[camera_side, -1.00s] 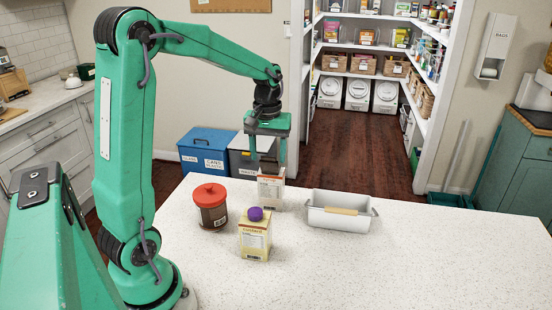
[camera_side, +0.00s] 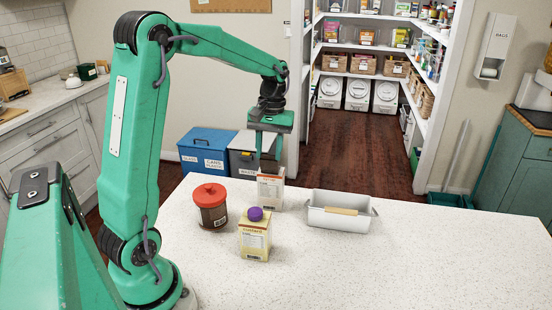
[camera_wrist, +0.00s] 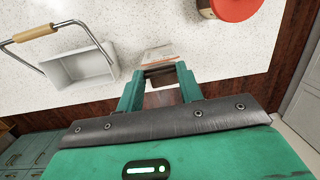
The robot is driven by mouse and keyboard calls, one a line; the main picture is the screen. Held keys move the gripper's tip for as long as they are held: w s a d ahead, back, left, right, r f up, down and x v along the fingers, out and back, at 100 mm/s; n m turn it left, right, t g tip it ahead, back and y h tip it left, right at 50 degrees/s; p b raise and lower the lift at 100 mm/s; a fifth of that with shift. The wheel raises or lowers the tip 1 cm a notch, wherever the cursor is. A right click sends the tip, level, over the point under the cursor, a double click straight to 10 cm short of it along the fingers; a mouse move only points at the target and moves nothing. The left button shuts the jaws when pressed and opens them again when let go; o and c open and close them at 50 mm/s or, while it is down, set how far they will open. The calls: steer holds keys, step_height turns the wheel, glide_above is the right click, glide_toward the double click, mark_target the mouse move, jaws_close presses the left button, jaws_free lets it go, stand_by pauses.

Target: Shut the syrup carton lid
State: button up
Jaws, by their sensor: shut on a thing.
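A white carton with an orange-brown band (camera_side: 270,189) stands upright at the back of the counter; I take it as the syrup carton, though its label is too small to read. It also shows in the wrist view (camera_wrist: 160,53), just beyond the fingertips. My gripper (camera_side: 269,169) points down at the carton's top, its fingers shut on the top part. The fingers hide much of the top, so I cannot tell how the lid lies. In the wrist view my gripper (camera_wrist: 159,70) has a finger on either side of the carton's top.
A yellow carton with a purple cap (camera_side: 255,238) stands in front. A red-lidded jar (camera_side: 211,207) is to the left, and a white bin with a wooden handle (camera_side: 338,221) to the right. The right side of the counter (camera_side: 440,260) is clear.

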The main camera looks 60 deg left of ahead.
steer(key=shift+f, duration=0.1)
steer(key=o, duration=1)
steer(key=shift+f, duration=0.1)
step_height(320, 180, up, 8)
steer(key=shift+w+a, duration=0.2)
steer(key=shift+w, duration=0.2)
